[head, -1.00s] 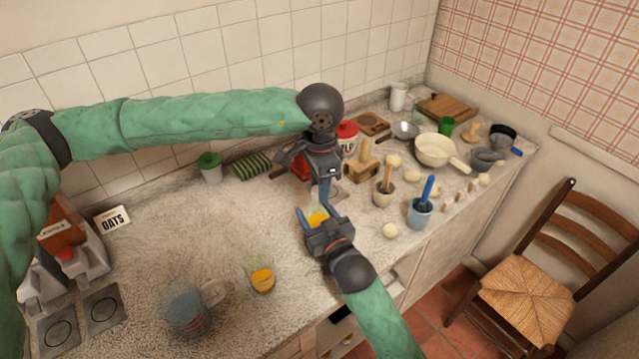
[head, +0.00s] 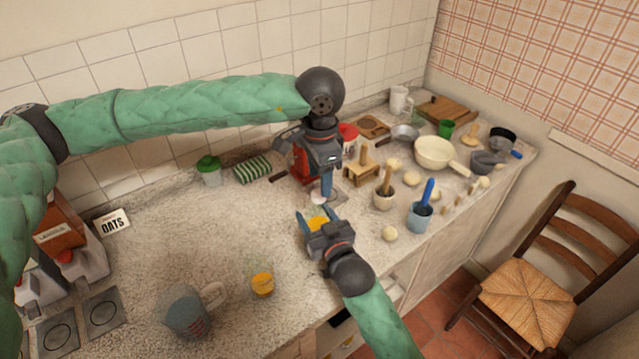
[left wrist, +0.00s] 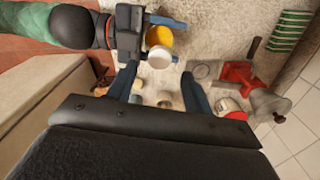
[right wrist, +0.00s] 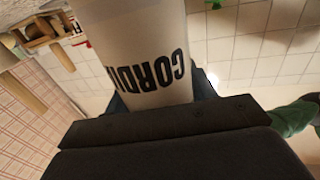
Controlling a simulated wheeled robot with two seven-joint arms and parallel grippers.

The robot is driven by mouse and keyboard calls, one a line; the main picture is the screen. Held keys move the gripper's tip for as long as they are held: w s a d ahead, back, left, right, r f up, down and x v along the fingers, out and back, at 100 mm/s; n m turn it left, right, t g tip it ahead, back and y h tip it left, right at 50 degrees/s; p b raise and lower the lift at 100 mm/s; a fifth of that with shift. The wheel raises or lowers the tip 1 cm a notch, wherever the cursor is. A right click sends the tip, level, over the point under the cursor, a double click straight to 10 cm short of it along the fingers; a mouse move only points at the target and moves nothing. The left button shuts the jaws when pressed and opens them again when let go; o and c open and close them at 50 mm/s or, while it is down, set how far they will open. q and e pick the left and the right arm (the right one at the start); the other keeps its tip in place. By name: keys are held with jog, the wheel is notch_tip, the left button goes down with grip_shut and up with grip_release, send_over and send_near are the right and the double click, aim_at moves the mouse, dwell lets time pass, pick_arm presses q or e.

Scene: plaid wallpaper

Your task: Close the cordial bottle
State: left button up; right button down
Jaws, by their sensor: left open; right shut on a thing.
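The cordial bottle (right wrist: 150,60), white with black lettering, fills the upper right wrist view between my right gripper's fingers. In the head view my right gripper (head: 312,222) is shut on it; its orange top part (head: 318,223) shows between the fingers. My left gripper (head: 325,188) is open just above and behind the bottle. A small white round piece, seemingly the cap (head: 319,198), shows below the left fingertips. In the left wrist view, the white disc (left wrist: 160,57) overlaps the edge of the orange round (left wrist: 159,37); whether they touch is unclear.
A glass of orange drink (head: 262,285) and a jug (head: 188,312) stand at the front left. Behind the left gripper is a red device (head: 301,165). The counter's left middle is clear.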

pick_arm(q)
jog(key=shift+r, duration=0.45)
jog(key=shift+c, duration=0.3)
